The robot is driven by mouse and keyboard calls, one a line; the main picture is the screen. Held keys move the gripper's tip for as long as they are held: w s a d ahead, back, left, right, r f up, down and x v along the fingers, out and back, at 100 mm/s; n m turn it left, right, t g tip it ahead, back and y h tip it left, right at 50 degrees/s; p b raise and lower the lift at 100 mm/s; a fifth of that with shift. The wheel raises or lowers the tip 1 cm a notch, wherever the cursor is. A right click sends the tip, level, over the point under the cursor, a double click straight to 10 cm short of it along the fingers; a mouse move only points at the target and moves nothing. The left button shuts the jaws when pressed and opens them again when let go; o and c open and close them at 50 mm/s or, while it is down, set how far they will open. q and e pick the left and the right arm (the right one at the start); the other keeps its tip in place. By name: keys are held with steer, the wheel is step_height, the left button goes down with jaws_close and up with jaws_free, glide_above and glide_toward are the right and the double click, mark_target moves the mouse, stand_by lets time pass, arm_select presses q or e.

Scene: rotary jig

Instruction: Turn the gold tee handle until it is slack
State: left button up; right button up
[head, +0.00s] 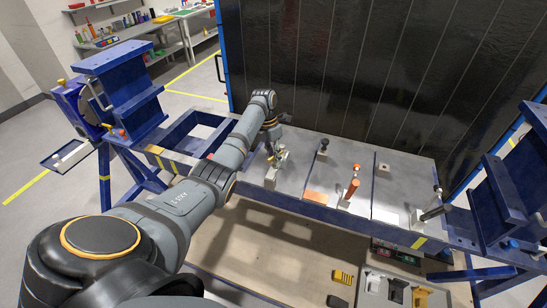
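My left arm reaches from the lower left to the far left part of the grey jig plate (302,173). My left gripper (273,148) points down over a small clamp fixture (272,177) there. A small gold part, seemingly the gold tee handle (270,158), shows just under the fingertips. The gripper and wrist hide much of it, so its angle and whether the fingers touch it are unclear. The fingers are too small to tell open from shut. My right gripper is out of view.
Further right on the plate stand a black-knobbed post (323,146), an orange handle (352,188) and a dark lever (436,212). Blue frame stands (122,88) rise at both ends. A black panel (350,70) stands behind. Bins (385,287) lie on the lower shelf.

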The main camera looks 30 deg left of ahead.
arm_select(q)
steer(key=shift+o, duration=1.2)
steer(key=shift+f, duration=0.1)
step_height(320, 180, up, 7)
steer(key=a, duration=0.1)
steer(key=shift+a+r, duration=0.2)
steer(key=shift+w, duration=0.1)
